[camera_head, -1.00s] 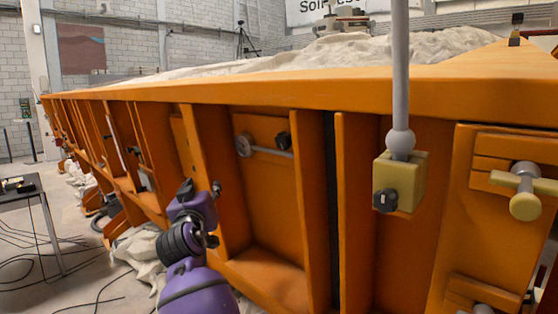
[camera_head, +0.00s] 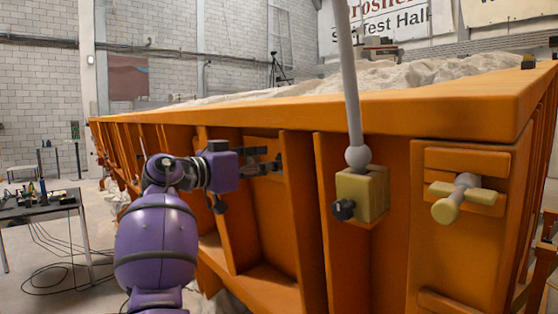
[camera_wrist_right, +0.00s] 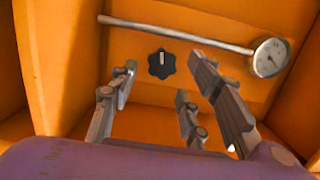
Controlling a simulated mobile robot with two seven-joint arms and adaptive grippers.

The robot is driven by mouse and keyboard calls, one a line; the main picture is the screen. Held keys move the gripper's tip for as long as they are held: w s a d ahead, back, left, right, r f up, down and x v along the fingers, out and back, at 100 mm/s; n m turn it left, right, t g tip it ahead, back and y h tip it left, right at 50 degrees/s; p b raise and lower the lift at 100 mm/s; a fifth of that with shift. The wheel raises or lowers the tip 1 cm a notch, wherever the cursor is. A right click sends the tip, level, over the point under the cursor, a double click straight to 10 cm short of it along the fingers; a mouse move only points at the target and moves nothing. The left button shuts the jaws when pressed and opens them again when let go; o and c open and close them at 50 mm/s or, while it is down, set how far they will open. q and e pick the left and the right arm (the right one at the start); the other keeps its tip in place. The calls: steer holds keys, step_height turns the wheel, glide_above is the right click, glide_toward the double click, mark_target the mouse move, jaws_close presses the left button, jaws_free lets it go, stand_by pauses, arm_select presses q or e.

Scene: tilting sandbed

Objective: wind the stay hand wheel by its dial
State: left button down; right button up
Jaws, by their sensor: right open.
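A black lobed hand wheel (camera_wrist_right: 161,63) with a pale mark sits on the orange panel in the right wrist view. A round white-faced dial (camera_wrist_right: 270,57) on a grey rod (camera_wrist_right: 180,33) is to its upper right; its reading is too small to tell. My right gripper (camera_head: 265,163) reaches into the orange bay in the head view, in front of the panel. In the wrist view its fingers (camera_wrist_right: 160,80) are spread wide and empty, with the hand wheel beyond and between their tips. I cannot tell any contact. The gripper hides the dial in the head view. My left gripper is not seen.
Orange ribs (camera_head: 302,190) flank the bay. To the right are a yellow block (camera_head: 366,190) with another black knob (camera_head: 344,210) and a grey post (camera_head: 348,90), then a cream T-handle (camera_head: 446,208). A table (camera_head: 40,210) stands at far left.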

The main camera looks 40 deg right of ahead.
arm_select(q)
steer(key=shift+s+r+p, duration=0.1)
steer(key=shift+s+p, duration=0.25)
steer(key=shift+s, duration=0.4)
arm_select(e)
steer(key=d, duration=0.4)
steer(key=shift+d, duration=0.15)
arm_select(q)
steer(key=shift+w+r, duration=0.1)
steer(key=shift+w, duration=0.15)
arm_select(e)
steer(key=c, duration=1)
